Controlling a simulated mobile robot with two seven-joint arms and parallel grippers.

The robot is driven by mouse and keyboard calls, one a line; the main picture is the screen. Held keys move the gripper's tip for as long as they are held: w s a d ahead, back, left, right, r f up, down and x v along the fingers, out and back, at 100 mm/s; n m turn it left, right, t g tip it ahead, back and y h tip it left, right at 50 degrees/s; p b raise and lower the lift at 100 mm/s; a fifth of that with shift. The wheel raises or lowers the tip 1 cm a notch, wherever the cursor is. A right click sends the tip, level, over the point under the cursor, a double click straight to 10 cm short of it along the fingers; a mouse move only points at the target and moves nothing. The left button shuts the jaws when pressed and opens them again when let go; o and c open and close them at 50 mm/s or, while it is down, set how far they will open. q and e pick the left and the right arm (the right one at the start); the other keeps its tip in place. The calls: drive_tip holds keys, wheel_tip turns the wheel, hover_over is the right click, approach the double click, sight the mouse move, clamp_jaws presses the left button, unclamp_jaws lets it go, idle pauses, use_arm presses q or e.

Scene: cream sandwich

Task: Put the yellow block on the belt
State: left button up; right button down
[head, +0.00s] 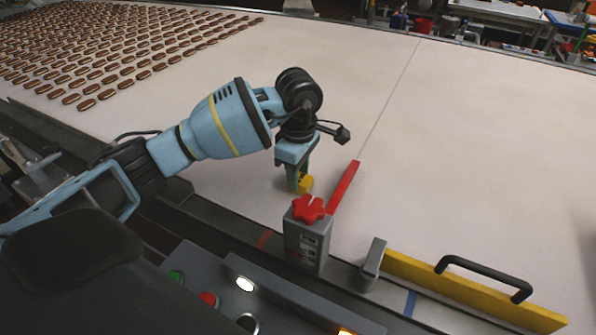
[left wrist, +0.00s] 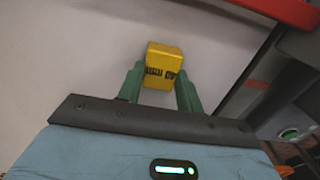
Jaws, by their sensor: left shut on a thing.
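The yellow block (head: 306,184) is at the fingertips of my left gripper (head: 299,181), low over or on the pale belt (head: 460,170); I cannot tell whether it touches the belt. In the left wrist view the block (left wrist: 163,66), with dark print on one side, sits between the two green fingers of the left gripper (left wrist: 161,82). The gripper is shut on it. My right gripper is not in view.
A red bar (head: 344,188) and a grey box with a red knob (head: 308,208) stand just right of the gripper. A yellow guard with a black handle (head: 480,292) lies along the near edge. Several rows of cream sandwiches (head: 110,50) cover the far left. The belt's right side is clear.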

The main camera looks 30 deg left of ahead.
use_arm(q)
drive_tip(key=shift+f, duration=0.15)
drive_tip(key=o, duration=1)
wheel_tip(320, 180, up, 12)
